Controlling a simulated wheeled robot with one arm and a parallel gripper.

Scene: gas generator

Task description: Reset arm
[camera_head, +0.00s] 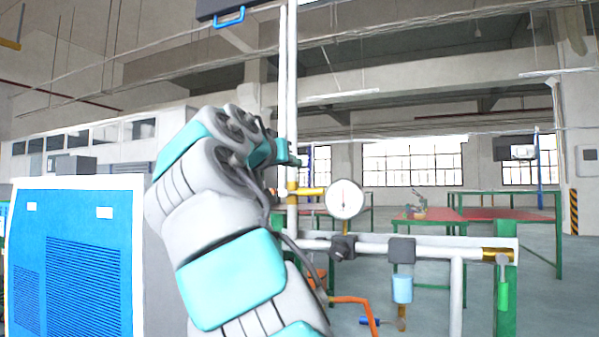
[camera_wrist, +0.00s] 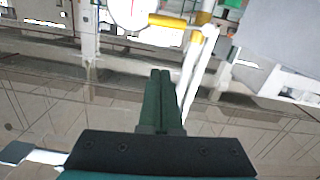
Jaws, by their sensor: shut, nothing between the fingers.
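My gripper shows in the wrist view (camera_wrist: 160,76). Its two dark green fingers lie side by side, shut, with nothing between them. In the head view my white and teal arm rises through the middle and bends at the top. The gripper end (camera_head: 290,158) is partly hidden behind the wrist there, close to the left of the white vertical pipe. In the wrist view the white pipe (camera_wrist: 196,70) and yellow fitting (camera_wrist: 168,21) are beyond the fingers. I cannot tell from these frames whether the gripper touches the pipe.
A round gauge (camera_head: 344,199) sits right of the vertical pipe (camera_head: 292,100). A horizontal pipe (camera_head: 440,243) with valves runs to the right. A blue cabinet (camera_head: 75,255) stands at left. Green-framed tables (camera_head: 510,214) are farther back, with open floor between.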

